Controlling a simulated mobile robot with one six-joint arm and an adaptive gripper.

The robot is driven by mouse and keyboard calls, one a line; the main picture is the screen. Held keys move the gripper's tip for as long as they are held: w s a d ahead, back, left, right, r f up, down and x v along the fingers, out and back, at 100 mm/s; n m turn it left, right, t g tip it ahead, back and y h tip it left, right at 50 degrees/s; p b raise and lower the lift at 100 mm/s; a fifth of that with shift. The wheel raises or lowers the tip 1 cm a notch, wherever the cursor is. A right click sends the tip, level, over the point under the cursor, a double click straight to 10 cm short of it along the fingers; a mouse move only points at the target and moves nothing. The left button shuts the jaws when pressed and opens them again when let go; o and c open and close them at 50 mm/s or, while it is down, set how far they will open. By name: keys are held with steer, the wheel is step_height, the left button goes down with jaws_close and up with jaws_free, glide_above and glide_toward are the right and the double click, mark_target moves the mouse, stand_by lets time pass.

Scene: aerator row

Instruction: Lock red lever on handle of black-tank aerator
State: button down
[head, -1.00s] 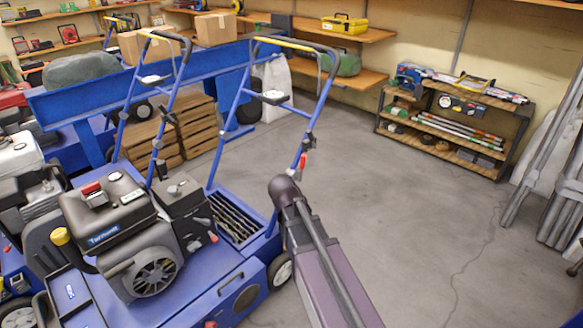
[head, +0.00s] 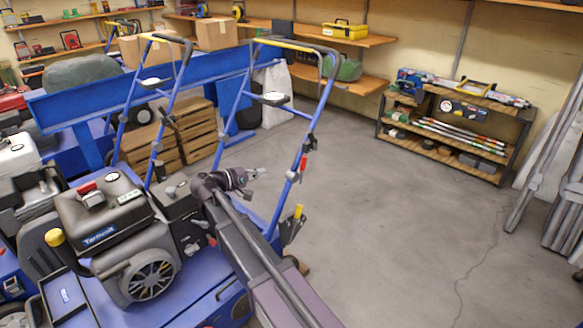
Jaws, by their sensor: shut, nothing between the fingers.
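The black-tank aerator has a dark engine and tank (head: 100,212) on a blue deck, at the lower left in the head view. Its blue handle (head: 325,95) rises to the right, with a yellow bar at the top. The small red lever (head: 303,162) sits on the handle's right tube, below a dark clamp; I cannot tell its exact angle. My gripper (head: 258,173) is shut and empty. In the picture it is left of the red lever, between the handle tubes, and apart from the lever. My arm hides part of the deck.
A second blue handle (head: 128,105) stands at left. A yellow-tipped dark part (head: 297,213) stands near the base of the right tube. Wooden crates (head: 195,130) and a blue beam (head: 80,105) lie behind. Open floor (head: 400,230) extends right, towards a low shelf (head: 445,135).

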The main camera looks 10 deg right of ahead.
mark_target(302, 170)
steer(key=shift+d, duration=0.1)
steer(key=b+x, duration=0.2)
steer(key=x, duration=1.2)
steer(key=shift+f, duration=0.1)
stand_by(0.3)
